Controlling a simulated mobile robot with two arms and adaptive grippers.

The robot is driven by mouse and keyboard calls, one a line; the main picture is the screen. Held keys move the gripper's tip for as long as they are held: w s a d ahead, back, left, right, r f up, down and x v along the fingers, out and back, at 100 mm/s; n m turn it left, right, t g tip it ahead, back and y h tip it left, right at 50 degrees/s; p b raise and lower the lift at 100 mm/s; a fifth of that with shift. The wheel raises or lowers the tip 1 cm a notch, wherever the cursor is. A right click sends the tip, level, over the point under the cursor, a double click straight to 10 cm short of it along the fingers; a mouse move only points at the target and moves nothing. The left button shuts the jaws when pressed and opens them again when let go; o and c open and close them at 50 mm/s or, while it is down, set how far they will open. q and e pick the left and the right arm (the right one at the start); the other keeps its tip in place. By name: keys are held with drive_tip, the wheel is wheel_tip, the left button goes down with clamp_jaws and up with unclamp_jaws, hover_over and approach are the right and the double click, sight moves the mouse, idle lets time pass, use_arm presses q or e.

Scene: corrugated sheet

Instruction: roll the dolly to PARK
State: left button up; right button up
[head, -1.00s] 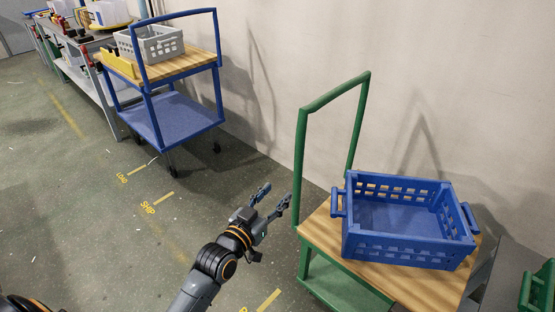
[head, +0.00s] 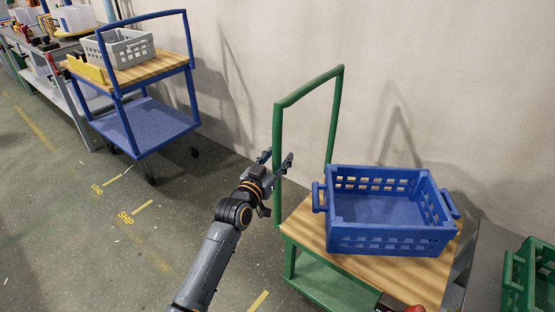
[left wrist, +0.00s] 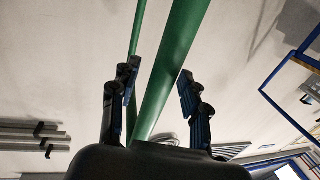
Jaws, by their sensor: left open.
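The green dolly (head: 277,125) has a tall tube handle, a wooden top (head: 302,227) and a green lower shelf (head: 325,285). A blue crate (head: 392,240) sits on its top and looks empty. My left gripper (head: 277,158) is open at the near upright of the handle. In the left wrist view the green upright (left wrist: 172,75) runs between the two spread fingers of the left gripper (left wrist: 158,76), with gaps beside it. My right gripper is not in view. The word PARK is not readable on the floor.
A blue cart (head: 150,125) with a grey crate (head: 122,48) stands by the wall at left, beside a workbench. A green crate (head: 530,280) is at lower right. The left floor is clear.

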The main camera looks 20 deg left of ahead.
use_arm(q)
drive_tip(key=shift+w, duration=0.15)
clamp_jaws()
